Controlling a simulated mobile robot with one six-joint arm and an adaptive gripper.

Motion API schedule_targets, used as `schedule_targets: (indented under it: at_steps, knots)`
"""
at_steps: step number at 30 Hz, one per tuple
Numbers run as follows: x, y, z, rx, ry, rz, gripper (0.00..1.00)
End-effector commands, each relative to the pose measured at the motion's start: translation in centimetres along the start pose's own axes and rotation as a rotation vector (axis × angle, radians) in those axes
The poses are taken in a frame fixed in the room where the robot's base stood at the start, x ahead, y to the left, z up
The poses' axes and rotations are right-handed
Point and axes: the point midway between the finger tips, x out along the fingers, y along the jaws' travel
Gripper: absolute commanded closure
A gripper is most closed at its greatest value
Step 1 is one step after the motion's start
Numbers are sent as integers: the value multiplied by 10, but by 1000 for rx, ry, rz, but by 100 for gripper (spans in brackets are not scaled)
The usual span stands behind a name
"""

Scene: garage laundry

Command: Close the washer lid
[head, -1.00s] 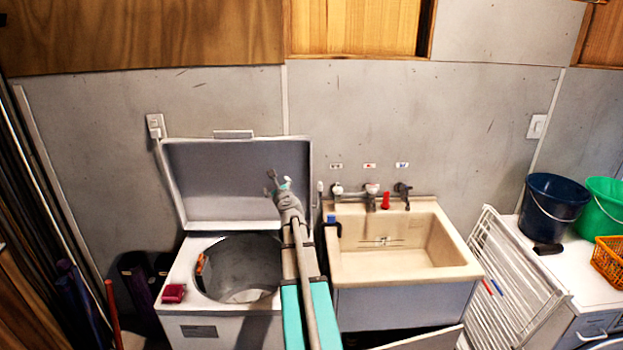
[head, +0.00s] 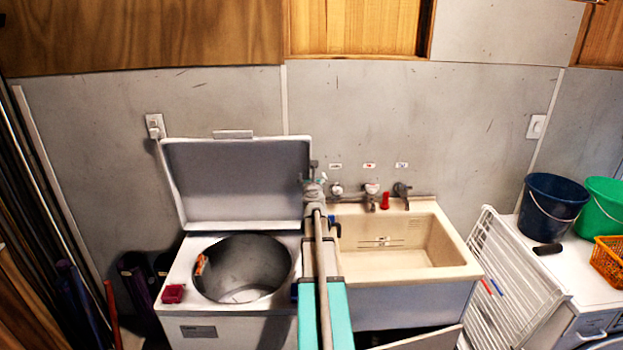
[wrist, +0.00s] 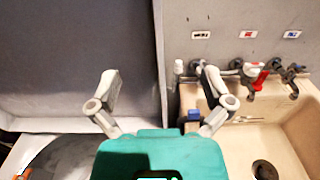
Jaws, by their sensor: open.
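The washer (head: 225,325) is a white top-loader at the left, its round drum (head: 243,270) uncovered. Its grey lid (head: 237,185) stands raised, leaning back near the wall. In the wrist view the lid (wrist: 75,60) fills the left side, its right edge running between my fingers. My gripper (head: 314,178) is at the lid's right edge in the head view. In the wrist view my gripper (wrist: 158,90) has its two fingers spread wide with nothing held between them. I cannot tell whether a finger touches the lid.
A beige sink (head: 400,250) with taps (head: 371,195) stands right of the washer. A small red box (head: 173,293) lies on the washer's front left corner. A white rack (head: 510,285), a blue bucket (head: 553,205) and a green bucket (head: 605,205) are farther right.

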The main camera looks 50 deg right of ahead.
Motion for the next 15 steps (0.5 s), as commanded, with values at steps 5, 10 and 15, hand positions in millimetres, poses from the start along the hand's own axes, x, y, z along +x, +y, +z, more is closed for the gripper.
schedule_targets:
  at_steps: [5, 10, 15]
  knots:
    - [22, 0, 0, -1, 0, 1, 0]
    - [47, 1, 0, -2, 0, 1, 0]
    - [72, 1, 0, -1, 0, 1, 0]
